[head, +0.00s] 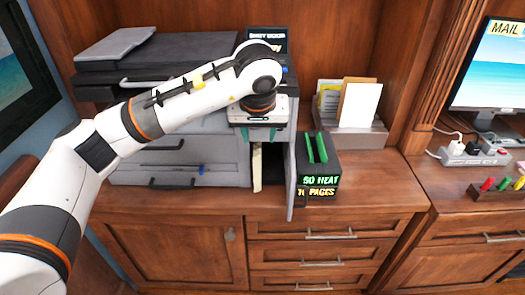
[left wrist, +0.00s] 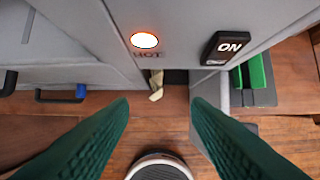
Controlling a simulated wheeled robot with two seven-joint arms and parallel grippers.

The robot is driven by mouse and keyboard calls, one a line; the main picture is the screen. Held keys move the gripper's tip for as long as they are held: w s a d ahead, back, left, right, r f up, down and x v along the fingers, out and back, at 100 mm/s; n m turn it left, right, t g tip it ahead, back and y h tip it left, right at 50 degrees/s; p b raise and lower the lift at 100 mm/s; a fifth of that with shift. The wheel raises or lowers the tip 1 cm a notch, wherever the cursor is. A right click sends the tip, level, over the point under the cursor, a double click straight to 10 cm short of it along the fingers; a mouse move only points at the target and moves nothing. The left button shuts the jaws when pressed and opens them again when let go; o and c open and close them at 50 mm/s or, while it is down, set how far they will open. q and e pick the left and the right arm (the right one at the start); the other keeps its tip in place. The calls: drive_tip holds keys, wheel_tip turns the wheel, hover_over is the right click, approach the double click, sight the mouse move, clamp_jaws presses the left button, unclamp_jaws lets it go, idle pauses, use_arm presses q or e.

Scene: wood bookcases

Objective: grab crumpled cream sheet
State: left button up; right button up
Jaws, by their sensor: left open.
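The crumpled cream sheet (head: 257,167) hangs as a narrow strip in a dark gap on the front right of the grey printer (head: 180,130). In the left wrist view the sheet (left wrist: 156,86) shows small, its upper part inside the gap, beyond my fingertips. My left gripper (head: 264,136) is above the sheet in the head view, at the printer's front. In the left wrist view its green fingers (left wrist: 160,108) are wide apart with nothing between them. The sheet appears between and beyond them, not touched. My right gripper is not in view.
An open grey door panel (head: 290,178) stands right of the gap. Beside it is a black box with green bars (head: 319,168). The wrist view shows a lit HOT light (left wrist: 144,40) and an ON switch (left wrist: 226,47) above the gap. A paper holder (head: 348,138) stands further right.

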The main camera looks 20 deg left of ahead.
sight(257, 158)
use_arm(q)
drive_tip(key=x, duration=0.5)
drive_tip(key=shift+s+a+f, duration=0.1)
drive_tip(key=shift+s+f, duration=0.05)
drive_tip(key=shift+s, duration=0.05)
drive_tip(key=shift+w+f, duration=0.15)
drive_tip(key=shift+f, duration=0.2)
drive_tip(key=x, duration=0.3)
drive_tip(key=p+x, duration=0.1)
drive_tip(key=x, duration=0.1)
drive_tip(key=shift+s+a, duration=0.1)
drive_tip(key=shift+s, duration=0.25)
drive_tip(key=shift+w+f, duration=0.2)
drive_tip(key=shift+f, duration=0.2)
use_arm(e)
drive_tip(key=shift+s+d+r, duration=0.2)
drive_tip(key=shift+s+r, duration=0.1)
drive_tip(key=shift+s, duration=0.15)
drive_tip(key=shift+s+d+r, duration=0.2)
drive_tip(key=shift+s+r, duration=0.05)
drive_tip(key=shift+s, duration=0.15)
use_arm(q)
clamp_jaws()
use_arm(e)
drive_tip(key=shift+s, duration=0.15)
use_arm(q)
drive_tip(key=shift+r, duration=0.15)
